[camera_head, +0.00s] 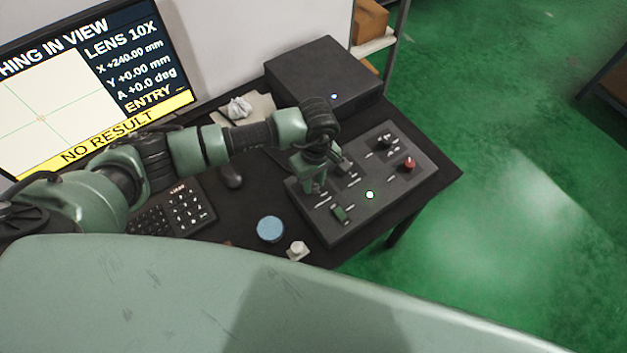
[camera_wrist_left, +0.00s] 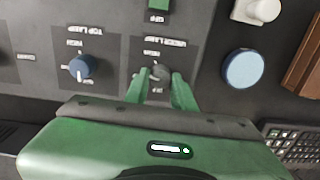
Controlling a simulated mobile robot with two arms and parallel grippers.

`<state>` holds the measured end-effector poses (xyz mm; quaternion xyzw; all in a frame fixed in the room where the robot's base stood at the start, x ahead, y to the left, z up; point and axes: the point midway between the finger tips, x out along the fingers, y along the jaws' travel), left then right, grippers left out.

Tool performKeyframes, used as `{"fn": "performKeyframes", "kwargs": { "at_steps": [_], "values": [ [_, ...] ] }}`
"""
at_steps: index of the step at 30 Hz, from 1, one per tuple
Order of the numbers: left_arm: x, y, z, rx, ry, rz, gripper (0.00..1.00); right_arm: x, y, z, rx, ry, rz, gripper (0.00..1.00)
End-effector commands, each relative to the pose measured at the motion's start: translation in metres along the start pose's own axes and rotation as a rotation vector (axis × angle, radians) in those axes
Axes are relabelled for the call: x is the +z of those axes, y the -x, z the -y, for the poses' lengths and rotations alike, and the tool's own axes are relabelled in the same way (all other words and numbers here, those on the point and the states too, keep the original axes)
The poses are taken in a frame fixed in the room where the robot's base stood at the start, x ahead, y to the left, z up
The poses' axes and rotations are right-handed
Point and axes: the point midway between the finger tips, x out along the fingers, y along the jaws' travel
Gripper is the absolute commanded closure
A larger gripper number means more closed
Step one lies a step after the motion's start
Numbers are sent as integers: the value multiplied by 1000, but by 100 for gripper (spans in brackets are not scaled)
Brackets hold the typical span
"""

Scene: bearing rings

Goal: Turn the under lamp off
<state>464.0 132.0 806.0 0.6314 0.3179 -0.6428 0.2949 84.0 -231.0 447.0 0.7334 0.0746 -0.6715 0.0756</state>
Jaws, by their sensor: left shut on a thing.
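The dark control panel (camera_head: 385,215) lies on the black table. In the left wrist view, a grey knob (camera_wrist_left: 159,73) sits below the label of the under lamp, with a word that looks like OFF near it. My left gripper (camera_wrist_left: 157,82) points down at the panel, its green fingers on either side of this knob and shut on it. The gripper also shows in the head view (camera_head: 316,187), where it hides the knob. A blue top lamp knob (camera_wrist_left: 82,67) is beside it in the wrist view. My right gripper is not in view.
The panel also carries a red knob (camera_head: 409,164), a lit lamp (camera_head: 370,195) and a green switch (camera_head: 340,214). A blue disc (camera_head: 270,229) and a small white part (camera_head: 297,250) lie near the panel. A keypad (camera_head: 185,210), a monitor (camera_head: 60,90) and a dark box (camera_head: 325,80) stand around.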

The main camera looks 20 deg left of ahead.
Motion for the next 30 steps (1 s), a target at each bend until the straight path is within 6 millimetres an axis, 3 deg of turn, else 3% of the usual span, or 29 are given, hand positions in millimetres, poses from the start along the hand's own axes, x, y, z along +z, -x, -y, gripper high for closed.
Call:
{"fn": "performKeyframes", "kwargs": {
  "at_steps": [8, 30],
  "values": [
    [-1, -2, 0, 0, 183, 4, 100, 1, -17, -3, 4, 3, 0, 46],
    [-1, -2, 2, 1, 884, 31, 100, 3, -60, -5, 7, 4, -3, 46]
  ]
}}
